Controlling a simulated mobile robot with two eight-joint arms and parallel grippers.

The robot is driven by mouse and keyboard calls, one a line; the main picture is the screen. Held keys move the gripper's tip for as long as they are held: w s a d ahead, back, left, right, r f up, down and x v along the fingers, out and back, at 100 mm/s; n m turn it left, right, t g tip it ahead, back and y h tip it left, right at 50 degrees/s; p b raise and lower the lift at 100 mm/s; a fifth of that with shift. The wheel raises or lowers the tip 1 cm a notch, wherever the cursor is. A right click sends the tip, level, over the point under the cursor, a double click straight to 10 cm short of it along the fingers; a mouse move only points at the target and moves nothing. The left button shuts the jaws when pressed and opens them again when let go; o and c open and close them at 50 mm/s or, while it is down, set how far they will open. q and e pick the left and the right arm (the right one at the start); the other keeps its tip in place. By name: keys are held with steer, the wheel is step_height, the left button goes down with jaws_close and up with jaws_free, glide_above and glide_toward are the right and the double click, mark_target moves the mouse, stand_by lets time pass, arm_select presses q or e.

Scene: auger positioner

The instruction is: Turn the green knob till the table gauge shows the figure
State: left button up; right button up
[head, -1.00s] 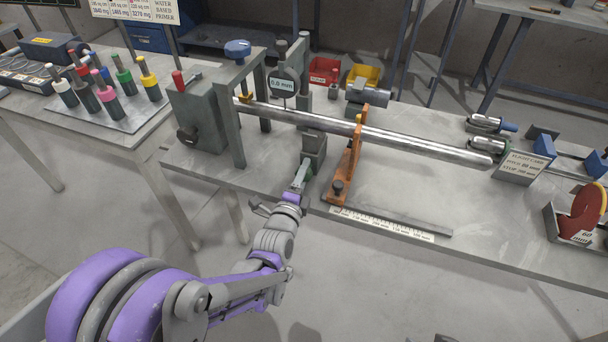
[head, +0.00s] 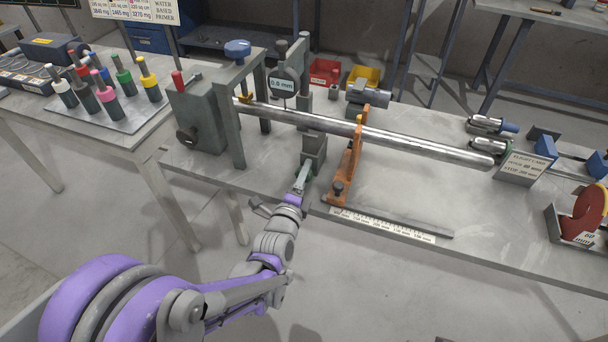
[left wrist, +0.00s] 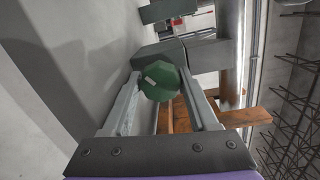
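The green knob (left wrist: 160,80) sits between the two fingertips of my left gripper (left wrist: 160,88) in the left wrist view. The fingers appear to touch it on both sides. A pale mark shows on its face. In the head view my left gripper (head: 303,176) reaches the foot of the grey gauge stand, and the knob is mostly hidden there. The table gauge (head: 283,86) on the stand seems to read 0.8 mm; the digits are small. My right gripper is not in view.
A long steel shaft (head: 400,143) runs across the bench (head: 480,215) above my gripper. An orange bracket (head: 350,165) stands close to its right. A scale strip (head: 385,224) lies along the front edge. A card stand (head: 524,168) is at right.

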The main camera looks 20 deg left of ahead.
arm_select(q)
steer(key=s, duration=1.1)
steer(key=shift+d+r, duration=0.2)
steer(key=shift+r, duration=0.1)
steer(key=shift+w, duration=0.1)
